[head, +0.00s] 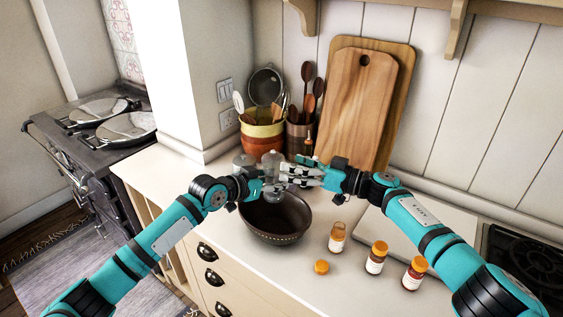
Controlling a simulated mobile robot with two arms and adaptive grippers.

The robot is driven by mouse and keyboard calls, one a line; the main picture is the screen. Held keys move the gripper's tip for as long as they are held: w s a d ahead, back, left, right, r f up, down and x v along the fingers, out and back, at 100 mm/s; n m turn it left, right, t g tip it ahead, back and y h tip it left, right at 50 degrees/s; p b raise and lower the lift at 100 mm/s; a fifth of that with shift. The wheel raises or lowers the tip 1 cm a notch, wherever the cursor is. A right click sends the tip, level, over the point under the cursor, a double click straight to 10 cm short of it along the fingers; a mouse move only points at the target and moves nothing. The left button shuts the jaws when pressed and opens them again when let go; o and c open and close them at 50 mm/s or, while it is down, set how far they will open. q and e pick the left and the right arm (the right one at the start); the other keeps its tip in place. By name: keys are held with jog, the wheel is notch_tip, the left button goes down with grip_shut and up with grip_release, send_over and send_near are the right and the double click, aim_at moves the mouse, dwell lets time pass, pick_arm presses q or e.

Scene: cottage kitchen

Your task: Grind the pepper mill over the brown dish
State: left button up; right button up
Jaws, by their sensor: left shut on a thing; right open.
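The brown dish (275,238) is a dark round bowl on the pale counter, below both grippers. The pepper mill (269,158) looks grey and partly clear, and its top shows between the grippers, above the dish's back part. My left gripper (268,187) is shut on the mill, coming from the left. The fingers hide much of the mill's middle. My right gripper (290,174) is open beside the mill's upper part, on its right. I cannot tell whether its fingers touch the mill.
An open spice jar (337,238), an orange cap (321,267) and two capped jars (376,258) (414,274) stand right of the dish. Utensil crocks (263,140) and cutting boards (357,105) stand behind. A pale board (400,245) lies under my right arm, beside a dark hob (527,262).

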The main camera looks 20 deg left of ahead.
aim_at(273, 159)
jog(key=shift+w+a, duration=0.2)
jog(key=shift+a, duration=0.8)
jog(key=shift+w+a, duration=0.15)
jog(key=shift+a, duration=0.8)
jog(key=shift+a, duration=0.1)
jog(key=c, duration=1.2)
jog(key=shift+w, duration=0.1)
jog(key=shift+w+f+m+t, duration=0.1)
jog(key=shift+m+t, duration=0.3)
jog(key=shift+t, duration=0.3)
